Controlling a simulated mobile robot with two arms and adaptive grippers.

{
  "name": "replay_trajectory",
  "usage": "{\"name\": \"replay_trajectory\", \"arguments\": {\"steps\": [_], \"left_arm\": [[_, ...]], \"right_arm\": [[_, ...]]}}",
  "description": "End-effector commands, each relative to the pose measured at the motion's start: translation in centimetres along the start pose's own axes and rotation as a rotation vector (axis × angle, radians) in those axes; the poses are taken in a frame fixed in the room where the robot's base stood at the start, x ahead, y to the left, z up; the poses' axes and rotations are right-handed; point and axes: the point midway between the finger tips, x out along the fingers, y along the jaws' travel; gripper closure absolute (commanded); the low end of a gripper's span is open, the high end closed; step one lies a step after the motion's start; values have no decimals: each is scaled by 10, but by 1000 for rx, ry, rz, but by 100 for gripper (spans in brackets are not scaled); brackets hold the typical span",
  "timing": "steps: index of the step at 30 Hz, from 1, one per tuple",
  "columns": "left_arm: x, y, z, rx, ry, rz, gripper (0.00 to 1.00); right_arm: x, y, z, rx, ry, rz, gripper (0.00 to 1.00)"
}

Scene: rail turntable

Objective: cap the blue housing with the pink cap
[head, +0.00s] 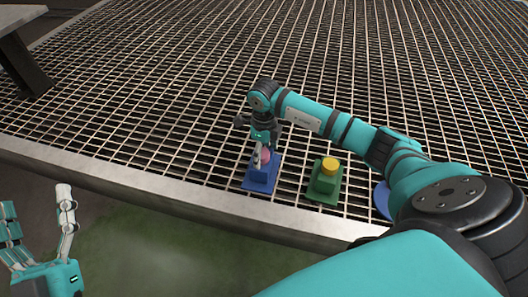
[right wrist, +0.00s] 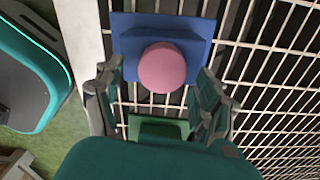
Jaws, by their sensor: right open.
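The blue housing (head: 262,178) is a block on a flat square base on the grating; it also shows in the right wrist view (right wrist: 130,24). The round pink cap (head: 265,155) shows at the top of the housing, and in the right wrist view the cap (right wrist: 162,68) overlaps the block. I cannot tell whether it is fully seated. My right gripper (head: 259,157) is over the housing, its open fingers on either side of the cap, with gaps visible in the wrist view. My left gripper (head: 38,228) is open and empty at the lower left.
A green housing (head: 324,185) with a yellow cap (head: 329,164) stands to the right of the blue one. A blue round thing (head: 382,199) is partly hidden by my right arm. The grating's pale edge (head: 150,178) runs in front. Grating beyond is clear.

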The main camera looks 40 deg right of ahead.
Motion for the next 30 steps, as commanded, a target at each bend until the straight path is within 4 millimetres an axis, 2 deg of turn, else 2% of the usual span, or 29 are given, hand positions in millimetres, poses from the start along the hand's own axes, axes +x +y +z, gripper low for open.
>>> {"name": "replay_trajectory", "arguments": {"steps": [5,12,18,22,30], "left_arm": [[0,0,1,0,-2,0,27],[-1,0,1,0,-4,0,27],[-1,0,1,0,-5,0,27],[-1,0,1,0,-5,0,27],[-1,0,2,0,-5,0,27]], "right_arm": [[-28,-1,1,0,-4,-4,27],[-80,-1,1,-1,-4,-4,27],[-108,-1,1,0,-3,-2,27],[-116,0,0,0,-1,-1,27],[-117,0,0,0,-1,-1,27]]}}
